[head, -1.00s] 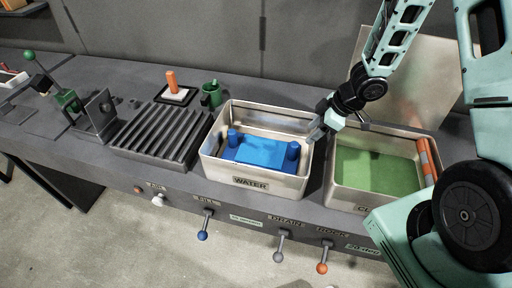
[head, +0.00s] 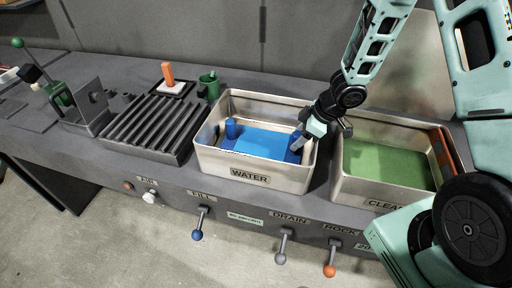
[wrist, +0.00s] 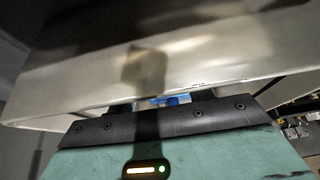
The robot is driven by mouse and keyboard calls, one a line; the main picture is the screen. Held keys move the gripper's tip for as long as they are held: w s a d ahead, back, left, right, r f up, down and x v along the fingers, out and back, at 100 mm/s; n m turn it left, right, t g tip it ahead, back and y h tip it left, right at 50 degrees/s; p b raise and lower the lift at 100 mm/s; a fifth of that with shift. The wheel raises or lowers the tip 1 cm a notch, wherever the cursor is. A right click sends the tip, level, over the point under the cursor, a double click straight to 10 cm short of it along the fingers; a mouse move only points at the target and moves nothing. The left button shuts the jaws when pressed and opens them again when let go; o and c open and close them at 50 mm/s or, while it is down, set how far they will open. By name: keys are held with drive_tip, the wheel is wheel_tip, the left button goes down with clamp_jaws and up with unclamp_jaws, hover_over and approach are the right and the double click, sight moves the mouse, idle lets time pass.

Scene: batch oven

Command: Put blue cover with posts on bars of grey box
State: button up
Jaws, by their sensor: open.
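The blue cover (head: 262,143) lies flat inside the metal tank marked WATER (head: 250,177). Its left post (head: 232,128) stands up clear; its right post is largely hidden by my gripper. My gripper (head: 297,143) is open at the right end of the cover, reaching down inside the tank's right wall. I cannot tell whether the fingers touch the right post. In the wrist view a small patch of blue (wrist: 170,101) shows beyond the gripper, under the blurred pale tank wall. A grey ribbed rack with parallel bars (head: 150,130) stands left of the tank.
The tank marked CLEAN (head: 390,190), with a green bottom, stands close on the right. A green mug (head: 208,86) and an orange-handled block (head: 168,75) stand behind the rack. Levers (head: 197,235) stick out along the front. A green-knobbed lever (head: 18,43) is at far left.

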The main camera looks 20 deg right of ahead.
drive_tip(key=shift+c, duration=0.3)
clamp_jaws()
drive_tip(key=shift+r, duration=0.1)
drive_tip(key=shift+r+p, duration=1.9)
drive_tip(key=shift+p, duration=0.55)
